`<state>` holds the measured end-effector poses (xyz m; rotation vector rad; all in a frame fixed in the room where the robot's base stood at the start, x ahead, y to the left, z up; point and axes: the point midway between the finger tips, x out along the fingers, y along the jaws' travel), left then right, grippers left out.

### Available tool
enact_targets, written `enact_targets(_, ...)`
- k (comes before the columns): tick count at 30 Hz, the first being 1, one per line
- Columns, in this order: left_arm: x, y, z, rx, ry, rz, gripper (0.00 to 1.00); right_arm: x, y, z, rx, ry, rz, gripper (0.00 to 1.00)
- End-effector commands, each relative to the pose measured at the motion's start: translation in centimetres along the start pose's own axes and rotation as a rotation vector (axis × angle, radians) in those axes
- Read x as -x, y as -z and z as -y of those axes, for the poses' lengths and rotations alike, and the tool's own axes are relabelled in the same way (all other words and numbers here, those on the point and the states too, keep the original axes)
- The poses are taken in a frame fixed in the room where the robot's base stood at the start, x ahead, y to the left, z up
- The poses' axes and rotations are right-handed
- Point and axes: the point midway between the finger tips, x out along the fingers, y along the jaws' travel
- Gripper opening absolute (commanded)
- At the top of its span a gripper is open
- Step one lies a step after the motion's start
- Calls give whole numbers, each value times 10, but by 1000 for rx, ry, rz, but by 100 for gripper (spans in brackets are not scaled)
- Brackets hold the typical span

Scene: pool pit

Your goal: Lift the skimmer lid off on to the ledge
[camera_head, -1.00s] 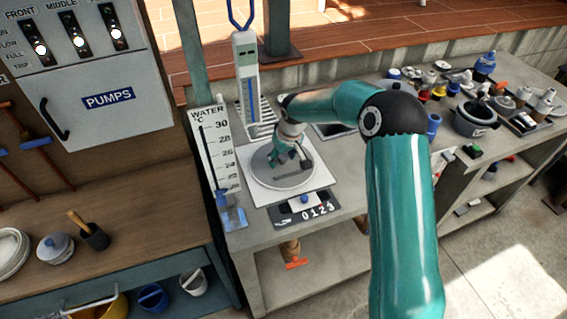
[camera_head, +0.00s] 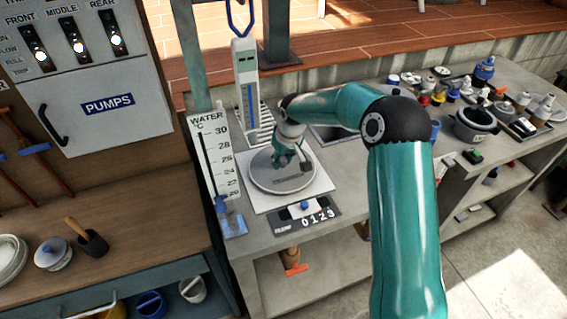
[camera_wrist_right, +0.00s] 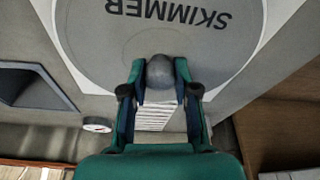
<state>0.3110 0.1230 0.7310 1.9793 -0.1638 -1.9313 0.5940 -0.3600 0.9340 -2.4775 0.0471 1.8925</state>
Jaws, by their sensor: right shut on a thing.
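The skimmer lid (camera_head: 270,182) is a round grey disc over a white square plate (camera_head: 322,188) on the grey counter. In the right wrist view the lid (camera_wrist_right: 105,40) shows the word SKIMMER, upside down. My right gripper (camera_head: 287,160) is above the lid. Its fingers (camera_wrist_right: 160,84) are shut on the lid's round dark knob (camera_wrist_right: 160,70). The lid looks level and sits slightly high over the plate; the gap under it is hard to see. What lies under the lid is hidden. My left gripper is in neither view.
A water thermometer board (camera_head: 213,150) stands left of the plate and a tall grey gauge (camera_head: 247,85) behind it. A number counter (camera_head: 305,219) lies in front. A dark square recess (camera_head: 333,131) is behind right. Bottles and a pot (camera_head: 474,122) crowd the counter's far right.

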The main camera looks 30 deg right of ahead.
Motion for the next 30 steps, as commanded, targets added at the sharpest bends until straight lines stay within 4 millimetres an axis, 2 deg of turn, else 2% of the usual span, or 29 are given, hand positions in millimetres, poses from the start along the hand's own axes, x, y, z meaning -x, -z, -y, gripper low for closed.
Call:
enact_targets(5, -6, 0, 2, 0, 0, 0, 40, 30, 10, 0, 0, -1, -9, 0)
enact_targets(12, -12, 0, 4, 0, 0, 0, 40, 96, 28, 0, 1, -1, -12, 0)
enact_targets(18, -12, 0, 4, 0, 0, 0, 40, 144, 41, 0, 0, 0, -9, 0)
enact_targets(24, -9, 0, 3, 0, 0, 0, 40, 171, 48, 0, 0, 0, -7, 0)
enact_targets(30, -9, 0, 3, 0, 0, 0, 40, 180, 50, 0, 0, 0, -5, 0)
